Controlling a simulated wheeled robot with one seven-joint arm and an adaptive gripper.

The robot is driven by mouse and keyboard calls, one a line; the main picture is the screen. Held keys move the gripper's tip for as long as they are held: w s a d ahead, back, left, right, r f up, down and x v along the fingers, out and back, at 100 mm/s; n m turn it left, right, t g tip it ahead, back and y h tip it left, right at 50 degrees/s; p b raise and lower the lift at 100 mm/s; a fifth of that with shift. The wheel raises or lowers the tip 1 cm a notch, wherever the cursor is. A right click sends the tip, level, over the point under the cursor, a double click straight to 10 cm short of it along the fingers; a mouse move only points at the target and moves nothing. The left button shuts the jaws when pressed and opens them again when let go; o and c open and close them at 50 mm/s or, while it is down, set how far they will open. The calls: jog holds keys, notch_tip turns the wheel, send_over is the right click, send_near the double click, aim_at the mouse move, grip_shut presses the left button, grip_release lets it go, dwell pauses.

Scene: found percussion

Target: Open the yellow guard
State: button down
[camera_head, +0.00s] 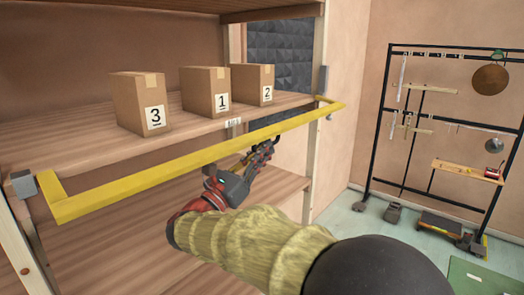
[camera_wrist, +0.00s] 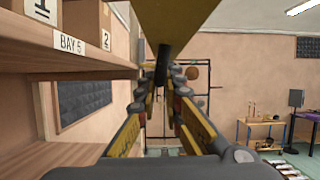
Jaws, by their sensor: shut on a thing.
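The yellow guard (camera_head: 190,160) is a long bar with bent ends. It runs across the front of the shelf, near shelf-board height, from a grey bracket (camera_head: 22,184) at the left post to the right post. My gripper (camera_head: 266,149) is at the bar's right half, reaching it from below and in front. The exact contact at the fingertips is partly hidden.
Boxes numbered 3 (camera_head: 140,103), 1 (camera_head: 206,92) and 2 (camera_head: 253,84) stand on the shelf behind the guard. A lower shelf (camera_head: 120,245) is empty where visible. A black rack (camera_head: 376,130) with hanging pans stands at right. Open floor (camera_head: 350,215) lies between.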

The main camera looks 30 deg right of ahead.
jog(key=r+n+p, duration=0.1)
jog(key=p, duration=0.1)
jog(key=s+r+n+t+p, duration=0.1)
jog(key=n+p, duration=0.1)
jog(key=shift+d+r+n+y, duration=0.15)
jog(key=shift+d+n+y, duration=0.05)
jog(key=shift+n+y, duration=0.1)
jog(key=c, duration=1.9)
grip_release()
jog(key=v, duration=1.2)
jog(key=shift+s, duration=0.15)
jog(key=shift+d+f, duration=0.1)
jog(key=shift+f, duration=0.1)
